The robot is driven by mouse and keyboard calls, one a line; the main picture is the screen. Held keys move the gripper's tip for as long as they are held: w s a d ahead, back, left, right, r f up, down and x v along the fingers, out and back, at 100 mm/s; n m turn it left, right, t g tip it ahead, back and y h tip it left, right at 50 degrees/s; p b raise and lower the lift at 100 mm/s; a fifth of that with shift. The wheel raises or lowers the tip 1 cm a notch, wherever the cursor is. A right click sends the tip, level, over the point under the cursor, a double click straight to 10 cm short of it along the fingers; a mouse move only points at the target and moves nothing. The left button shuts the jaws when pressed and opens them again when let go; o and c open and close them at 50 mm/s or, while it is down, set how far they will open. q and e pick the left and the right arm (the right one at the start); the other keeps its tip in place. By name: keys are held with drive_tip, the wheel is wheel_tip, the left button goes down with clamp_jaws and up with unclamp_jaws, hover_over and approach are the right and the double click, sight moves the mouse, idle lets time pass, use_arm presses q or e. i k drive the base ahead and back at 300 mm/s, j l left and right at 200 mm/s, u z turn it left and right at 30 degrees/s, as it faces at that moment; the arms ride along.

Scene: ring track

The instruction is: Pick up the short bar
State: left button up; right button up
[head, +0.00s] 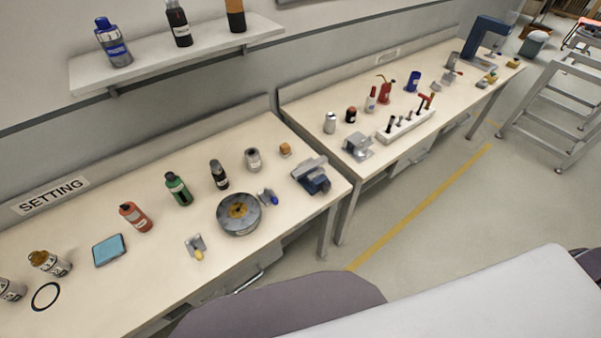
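I cannot make out with certainty which thing is the short bar. Small pieces lie on the near workbench (85,215): a grey metal piece with a yellow end (196,246) and a grey piece with a blue end (268,197). They lie on either side of a round grey disc with a brown centre (239,213). A white rack (406,126) holding several upright tools stands on the far workbench (310,100). Neither of my grippers is in view.
Several bottles, a blue tablet-like slab (109,250), a black ring (45,296) and a blue-grey vise (311,176) occupy the near bench. A wall shelf (160,61) holds more bottles. A metal frame stand (555,110) is at right. Floor with a yellow line (420,206) is clear.

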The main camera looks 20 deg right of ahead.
sight(302, 172)
drive_tip(key=j+z, duration=0.1)
drive_tip(key=j, duration=0.3)
drive_tip(key=k+j, duration=0.15)
drive_tip(key=j, duration=0.3)
drive_tip(key=j+z, duration=0.15)
drive_tip(key=j, duration=0.25)
drive_tip(key=k+j+z, duration=0.1)
drive_tip(key=j, duration=0.3)
drive_tip(key=k+j, duration=0.2)
drive_tip(key=j, duration=0.2)
drive_tip(key=i+z, duration=0.05)
